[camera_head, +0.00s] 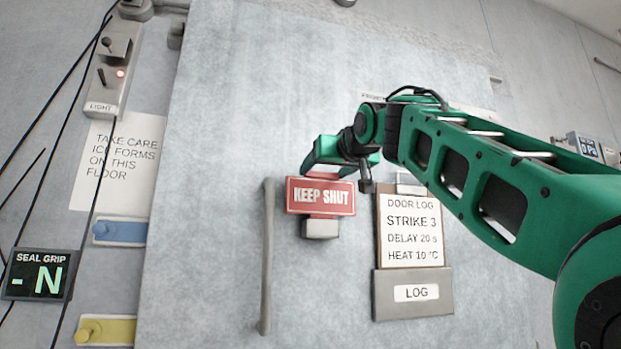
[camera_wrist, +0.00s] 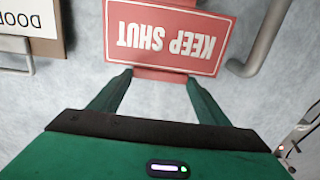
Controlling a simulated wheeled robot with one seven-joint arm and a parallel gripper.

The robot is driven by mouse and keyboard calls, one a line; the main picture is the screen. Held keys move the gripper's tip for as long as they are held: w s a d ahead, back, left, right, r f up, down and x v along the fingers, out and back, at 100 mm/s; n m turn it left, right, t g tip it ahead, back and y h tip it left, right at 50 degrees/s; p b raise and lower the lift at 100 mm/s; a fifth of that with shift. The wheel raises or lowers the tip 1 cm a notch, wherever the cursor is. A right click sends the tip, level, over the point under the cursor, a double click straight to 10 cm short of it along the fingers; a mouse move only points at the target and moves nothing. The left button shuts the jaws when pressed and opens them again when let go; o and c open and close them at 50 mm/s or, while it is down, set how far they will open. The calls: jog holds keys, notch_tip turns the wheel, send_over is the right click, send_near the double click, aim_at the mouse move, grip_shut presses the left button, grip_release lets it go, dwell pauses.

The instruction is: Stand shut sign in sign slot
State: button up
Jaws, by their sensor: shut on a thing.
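The red shut sign (camera_head: 320,196) reads "KEEP SHUT" and is held nearly upright in front of the pale door. My gripper (camera_head: 338,173) is above it, with its fingers shut on the sign's top part. In the wrist view the sign (camera_wrist: 168,35) appears upside down, and the two fingers of my gripper (camera_wrist: 160,76) close on its red top tab. The grey sign slot (camera_head: 320,230) is directly below the sign. A short red foot of the sign shows at the slot's top. How deep it sits in the slot cannot be told.
A vertical door handle (camera_head: 268,258) stands just left of the sign. A door log board (camera_head: 412,230) and its grey log holder (camera_head: 412,295) are close on the right. Blue (camera_head: 120,231) and yellow (camera_head: 105,331) pegged plates and a light switch box (camera_head: 113,55) are farther left.

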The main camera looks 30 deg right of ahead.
jog(key=shift+f, duration=0.35)
dwell(0.4)
jog(key=o, duration=1)
jog(key=v, duration=1)
jog(key=shift+s, duration=0.35)
